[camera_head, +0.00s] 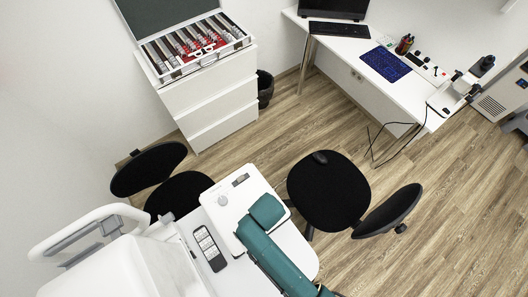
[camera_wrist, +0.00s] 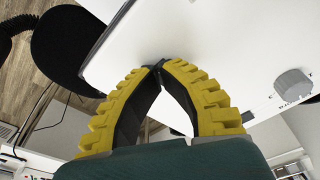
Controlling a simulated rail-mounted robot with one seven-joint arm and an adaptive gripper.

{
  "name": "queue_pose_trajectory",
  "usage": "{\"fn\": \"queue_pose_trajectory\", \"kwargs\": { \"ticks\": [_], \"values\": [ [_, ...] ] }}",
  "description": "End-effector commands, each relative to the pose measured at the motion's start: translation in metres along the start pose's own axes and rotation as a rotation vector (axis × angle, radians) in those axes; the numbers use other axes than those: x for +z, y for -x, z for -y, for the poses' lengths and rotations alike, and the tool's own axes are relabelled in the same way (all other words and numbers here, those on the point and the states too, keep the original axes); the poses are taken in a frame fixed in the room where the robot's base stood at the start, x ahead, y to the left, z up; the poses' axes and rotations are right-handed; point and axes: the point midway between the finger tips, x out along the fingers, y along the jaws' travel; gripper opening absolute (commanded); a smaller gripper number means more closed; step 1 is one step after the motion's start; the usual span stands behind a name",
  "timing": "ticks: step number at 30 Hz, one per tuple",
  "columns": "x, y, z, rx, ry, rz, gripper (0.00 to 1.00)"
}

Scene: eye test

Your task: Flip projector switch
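A white panel-like unit (camera_head: 232,194) sits below my teal arm in the head view, with a round grey knob (camera_head: 222,200) and a small dark switch-like part (camera_head: 240,180) near its far edge. I cannot tell for sure whether it bears the projector switch. In the wrist view the white surface (camera_wrist: 225,45) fills the top, with the grey knob (camera_wrist: 293,82) at right. My gripper (camera_wrist: 157,66) has yellow ribbed fingers whose tips meet over the white surface, with nothing visible between them. Contact with the surface is unclear. The fingers are hidden in the head view.
A dark remote-like keypad (camera_head: 209,248) lies on the white stand to the left. Black chairs (camera_head: 328,190) stand on both sides. A white drawer cabinet (camera_head: 213,100) bears an open lens case (camera_head: 152,66). A white desk (camera_head: 335,50) stands at the back right. Bare wooden floor lies between.

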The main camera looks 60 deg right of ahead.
Motion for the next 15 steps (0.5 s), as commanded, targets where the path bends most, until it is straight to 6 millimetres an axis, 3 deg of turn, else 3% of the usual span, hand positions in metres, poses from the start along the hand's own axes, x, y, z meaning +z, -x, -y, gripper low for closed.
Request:
{"fn": "queue_pose_trajectory", "kwargs": {
  "ticks": [9, 15],
  "values": [
    [0.0007, -0.0054, 0.0000, 0.000, 0.000, 0.000, 0.00],
    [-0.0008, 0.0036, 0.0001, 0.000, 0.000, -0.001, 0.00]
  ]
}}
